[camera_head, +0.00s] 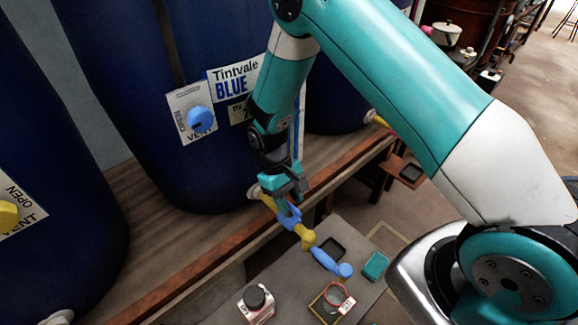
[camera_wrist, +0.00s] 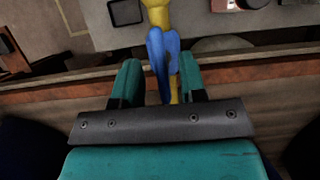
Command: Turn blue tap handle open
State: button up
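The blue tap handle (camera_head: 289,217) sits on a brass-yellow tap (camera_head: 305,238) that juts from the bench edge below the blue vat (camera_head: 160,120) labelled "Tintvale BLUE". The tap ends in a blue spout (camera_head: 328,262). My gripper (camera_head: 287,190) is right at the handle, partly covering it. In the wrist view the handle (camera_wrist: 163,55) appears between the two fingers of my gripper (camera_wrist: 159,65), which stand apart. I cannot tell whether either finger touches it.
A blue vent knob (camera_head: 201,119) is on the vat's front. A yellow knob (camera_head: 8,216) is on the vat at left. Below the tap, a grey table (camera_head: 290,290) holds a black-lidded jar (camera_head: 257,303), a red-rimmed item (camera_head: 335,296), a dark tray (camera_head: 332,249) and a teal tray (camera_head: 375,266).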

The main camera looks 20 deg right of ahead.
aim_at(289, 203)
notch_tip(289, 203, up, 18)
jog(key=b, duration=0.1)
jog(key=shift+r, duration=0.15)
dwell(0.4)
jog(key=s+a+r+n+t+y, duration=0.1)
jog(key=s+a+r+t+y, duration=0.1)
jog(key=s+r, duration=0.3)
jog(key=s+a+r+n+t+y, duration=0.2)
jog(key=s+r, duration=0.4)
jog(key=s, duration=0.7)
jog(key=shift+s+a+y, duration=0.3)
jog(key=shift+y, duration=0.5)
jog(key=shift+r, duration=0.1)
